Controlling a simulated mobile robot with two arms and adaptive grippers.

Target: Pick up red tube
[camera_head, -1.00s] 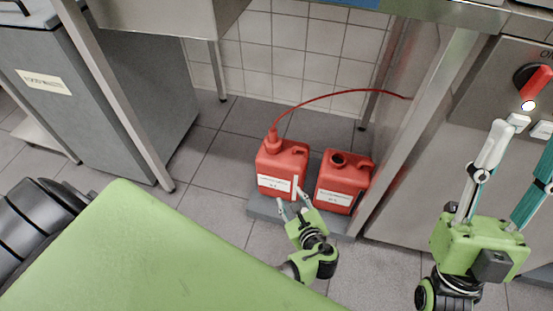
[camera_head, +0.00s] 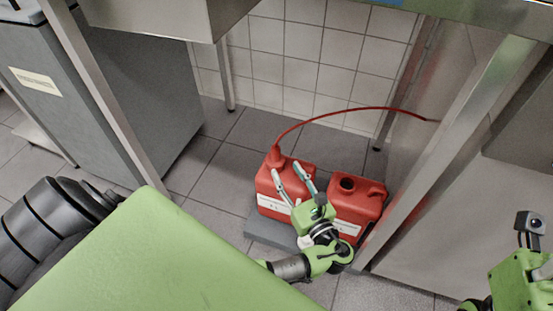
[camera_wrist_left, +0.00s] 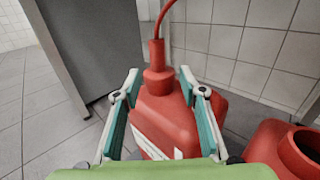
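The thin red tube (camera_head: 352,109) arcs from the cap of the left red canister (camera_head: 265,185) to the metal side at right. In the left wrist view the tube (camera_wrist_left: 161,18) rises from the canister's cap (camera_wrist_left: 158,72). My left gripper (camera_head: 286,166) is open and empty. Its two fingers point toward the left canister and hide part of its front. In the wrist view the cap and tube lie between the fingers, beyond the tips. Of my right gripper, only the green body (camera_head: 522,280) shows at the lower right edge; its fingers are out of sight.
A second red canister (camera_head: 355,200) with an open mouth stands beside the first on a grey base (camera_head: 262,230). Metal table legs (camera_head: 470,120) stand left and right. A grey cabinet (camera_head: 150,115) is at left; a tiled wall (camera_head: 300,65) is behind.

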